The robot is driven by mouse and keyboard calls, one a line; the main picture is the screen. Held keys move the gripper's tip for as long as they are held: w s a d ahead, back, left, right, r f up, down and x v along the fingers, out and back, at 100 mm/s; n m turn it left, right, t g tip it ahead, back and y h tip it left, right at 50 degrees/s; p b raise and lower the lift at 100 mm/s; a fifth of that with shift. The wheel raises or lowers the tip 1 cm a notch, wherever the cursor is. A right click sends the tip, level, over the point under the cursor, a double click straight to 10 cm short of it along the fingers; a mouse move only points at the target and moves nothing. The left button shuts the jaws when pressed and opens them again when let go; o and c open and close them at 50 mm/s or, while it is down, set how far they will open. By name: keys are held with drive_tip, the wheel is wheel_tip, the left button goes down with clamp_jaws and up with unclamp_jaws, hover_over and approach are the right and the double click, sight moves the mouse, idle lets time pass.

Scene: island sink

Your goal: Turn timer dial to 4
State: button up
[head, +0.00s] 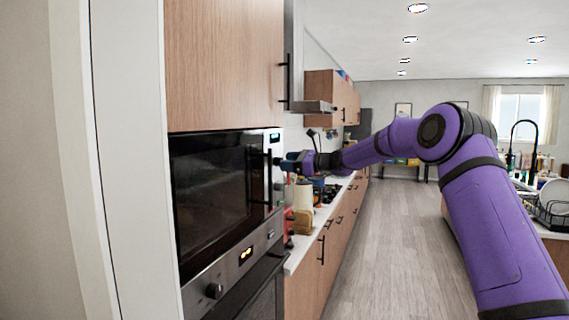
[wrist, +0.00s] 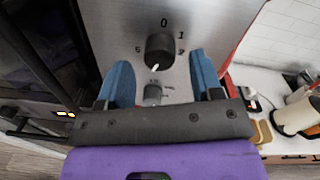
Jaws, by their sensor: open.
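The timer dial (wrist: 160,48) is a dark round knob on the microwave's steel panel (wrist: 207,22) in the wrist view. Numbers 0 and 1 show above and right of it, with further figures at its left and right, hard to read. A white mark on the knob points down in the picture. Figures below the knob cannot be made out. My gripper (wrist: 160,60) is open, its two blue fingers at either side of the dial with gaps; contact is not visible. In the head view, my gripper (head: 291,160) is at the panel's right edge and hides the dial.
A second, smaller knob (wrist: 152,93) lies below the dial. The black microwave door (head: 212,180) with its upright handle is to the left. An oven panel with a knob (head: 214,290) is beneath. A counter (head: 330,200) holds a pale jug (head: 302,194) nearby.

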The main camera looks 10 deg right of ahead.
drive_tip(key=v, duration=0.9)
drive_tip(key=shift+a, duration=0.1)
